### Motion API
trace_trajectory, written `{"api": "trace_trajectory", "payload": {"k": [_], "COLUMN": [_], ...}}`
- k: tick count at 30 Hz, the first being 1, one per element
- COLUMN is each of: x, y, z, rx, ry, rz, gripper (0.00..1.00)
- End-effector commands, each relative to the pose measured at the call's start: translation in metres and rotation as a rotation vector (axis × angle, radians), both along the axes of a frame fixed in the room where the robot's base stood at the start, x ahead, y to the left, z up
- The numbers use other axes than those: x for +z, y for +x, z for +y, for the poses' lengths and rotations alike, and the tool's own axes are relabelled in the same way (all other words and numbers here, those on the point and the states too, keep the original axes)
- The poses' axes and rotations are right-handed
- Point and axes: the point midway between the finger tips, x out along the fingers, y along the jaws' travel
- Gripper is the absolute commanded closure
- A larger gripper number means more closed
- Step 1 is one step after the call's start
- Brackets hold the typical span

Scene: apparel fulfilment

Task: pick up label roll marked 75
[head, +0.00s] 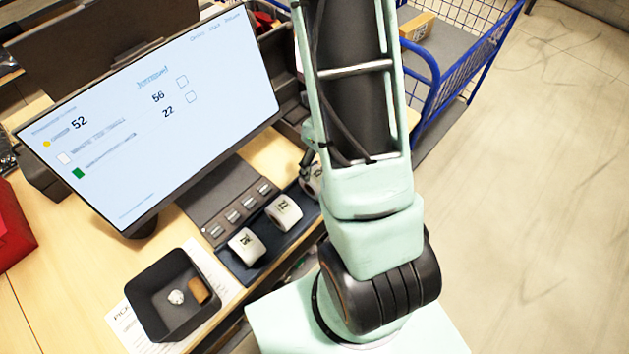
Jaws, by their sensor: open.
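Three white label rolls stand in a row on a dark tray (262,262) at the table's edge. The near-left roll (244,248) and the middle roll (284,214) show dark printed marks too small to read for certain. The far roll (313,184) is partly hidden behind my arm, and its mark cannot be read. I cannot tell which roll is marked 75. My gripper (309,160) shows only in part as dark fingers at the left side of my arm, just above the far roll. It is open, and I see nothing held in it.
A large monitor (150,110) stands behind the tray. A black bin (150,300) with small items sits at the lower left. A dark panel with several buttons (212,232) borders the rolls. A blue wire cart (480,60) stands at the upper right beside open floor.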

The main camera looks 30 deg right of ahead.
Motion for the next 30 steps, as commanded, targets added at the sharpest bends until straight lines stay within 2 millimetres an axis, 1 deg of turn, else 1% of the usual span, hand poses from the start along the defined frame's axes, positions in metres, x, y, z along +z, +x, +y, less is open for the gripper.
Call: {"api": "trace_trajectory", "payload": {"k": [1, 3, 11, 19, 23, 30], "x": [-0.013, -0.023, -0.04, -0.076, -0.082, -0.082], "y": [0.001, 0.002, 0.005, 0.008, 0.01, 0.01], "z": [0.0, 0.001, 0.001, 0.002, 0.002, 0.003], "rx": [-0.004, 0.0, 0.001, 0.0, 0.001, 0.003], "ry": [0.001, 0.001, 0.0, 0.001, 0.0, -0.001], "rz": [0.001, 0.001, -0.001, -0.001, -0.002, -0.002], "gripper": [0.35, 0.35, 0.35, 0.35, 0.35, 0.36]}}
